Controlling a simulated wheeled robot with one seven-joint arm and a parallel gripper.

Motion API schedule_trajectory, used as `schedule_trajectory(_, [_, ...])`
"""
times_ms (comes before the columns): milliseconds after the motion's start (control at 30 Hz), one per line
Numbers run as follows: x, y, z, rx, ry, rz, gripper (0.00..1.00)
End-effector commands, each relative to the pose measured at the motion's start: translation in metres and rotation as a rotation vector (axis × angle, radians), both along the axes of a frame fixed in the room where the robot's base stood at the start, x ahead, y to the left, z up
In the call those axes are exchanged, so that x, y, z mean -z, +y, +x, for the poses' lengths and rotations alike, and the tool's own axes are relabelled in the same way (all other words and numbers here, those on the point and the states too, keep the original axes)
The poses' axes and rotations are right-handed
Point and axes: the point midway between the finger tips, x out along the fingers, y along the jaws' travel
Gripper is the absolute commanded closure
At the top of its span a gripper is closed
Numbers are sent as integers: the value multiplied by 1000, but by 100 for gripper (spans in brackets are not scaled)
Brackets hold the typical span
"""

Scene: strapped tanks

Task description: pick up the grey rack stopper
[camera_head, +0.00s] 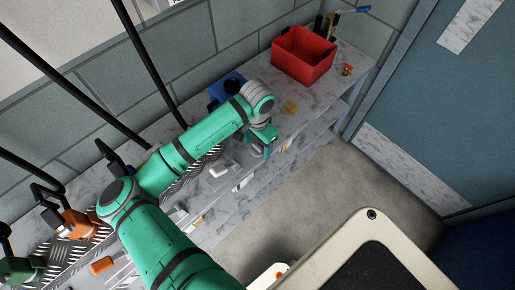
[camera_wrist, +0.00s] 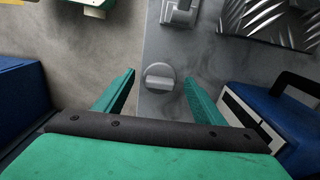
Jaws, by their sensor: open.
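A small round grey piece with a raised ridge across its top, seemingly the grey rack stopper (camera_wrist: 160,83), lies on the grey marbled shelf (camera_wrist: 157,106) in the wrist view. My gripper (camera_wrist: 159,75) is open, with one green finger to the left of the stopper and one to the right. Both fingers are apart from it, and nothing is held. How high the fingertips are above the shelf is hard to tell. In the head view my gripper (camera_head: 265,143) is over the shelf's front part, and I cannot make out the stopper there.
A blue tank with a black handle (camera_wrist: 290,120) stands close to the right finger. A grey bracket (camera_wrist: 178,12) and tread plate (camera_wrist: 262,18) lie beyond the stopper. A red bin (camera_head: 303,57) stands at the shelf's far end. Orange (camera_head: 77,222) and green (camera_head: 20,268) items stand left.

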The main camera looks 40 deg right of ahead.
Motion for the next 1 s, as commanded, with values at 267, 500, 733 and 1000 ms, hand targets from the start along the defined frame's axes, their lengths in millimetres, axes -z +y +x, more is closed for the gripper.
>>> schedule_trajectory(267, [8,0,0,0,0,0,37])
schedule_trajectory(500, [8,0,0,0,0,0,77])
schedule_trajectory(733, [8,0,0,0,0,0,81])
schedule_trajectory(1000, [-2,-1,0,0,-1,-3,81])
